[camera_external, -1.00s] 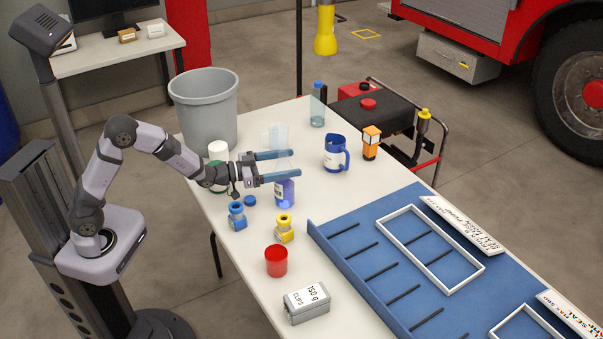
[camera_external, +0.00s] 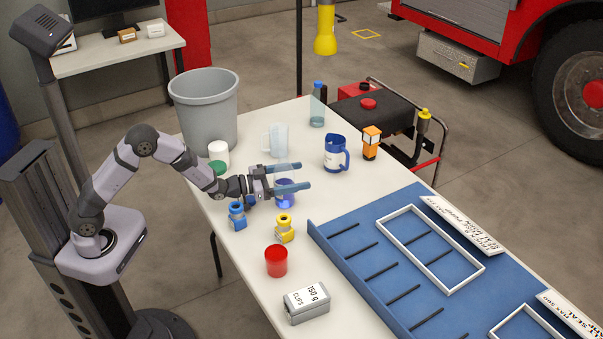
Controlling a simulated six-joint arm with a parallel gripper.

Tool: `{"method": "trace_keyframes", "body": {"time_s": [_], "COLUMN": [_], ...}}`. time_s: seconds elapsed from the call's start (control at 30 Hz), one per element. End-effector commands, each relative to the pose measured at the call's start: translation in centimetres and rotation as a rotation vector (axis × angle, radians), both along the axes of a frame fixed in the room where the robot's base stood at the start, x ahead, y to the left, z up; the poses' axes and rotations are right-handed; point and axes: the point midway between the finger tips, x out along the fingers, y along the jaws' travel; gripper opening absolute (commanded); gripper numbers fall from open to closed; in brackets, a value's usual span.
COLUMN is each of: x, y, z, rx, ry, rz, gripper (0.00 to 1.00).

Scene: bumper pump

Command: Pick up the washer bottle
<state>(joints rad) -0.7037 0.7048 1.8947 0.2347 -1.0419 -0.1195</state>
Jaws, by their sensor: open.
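A clear bottle with blue liquid in its lower part (camera_external: 286,198), which looks like the washer bottle, stands upright on the white table. My gripper (camera_external: 301,176) is open and level with the bottle's upper part. One finger lies on the far side of the bottle and the other crosses in front of it, so the bottle appears to be between the fingers. I cannot tell whether either finger touches it. The front finger and gripper body hide part of the bottle.
A blue fitting (camera_external: 237,216), a yellow fitting (camera_external: 284,228) and a red cup (camera_external: 276,261) stand nearby. A clear mug (camera_external: 275,140) and a blue-white jug (camera_external: 335,153) stand behind. A blue tray (camera_external: 350,262) lies to the right. A grey bin (camera_external: 205,110) is behind left.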

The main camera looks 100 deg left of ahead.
Motion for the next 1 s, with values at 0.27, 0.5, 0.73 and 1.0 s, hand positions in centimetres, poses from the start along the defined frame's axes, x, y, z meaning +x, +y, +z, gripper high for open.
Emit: {"method": "trace_keyframes", "body": {"time_s": [0.27,0.5,0.73,1.0], "x": [0.12,0.14,0.14,0.14], "y": [0.04,0.05,0.05,0.05], "z": [-0.02,0.15,0.15,0.56], "rx": [-0.001,0.001,0.001,0.001], "ry": [0.0,-0.003,-0.003,-0.003], "rz": [0.0,0.0,0.0,0.0], "gripper": [0.71,0.2,0.2,0.2]}}
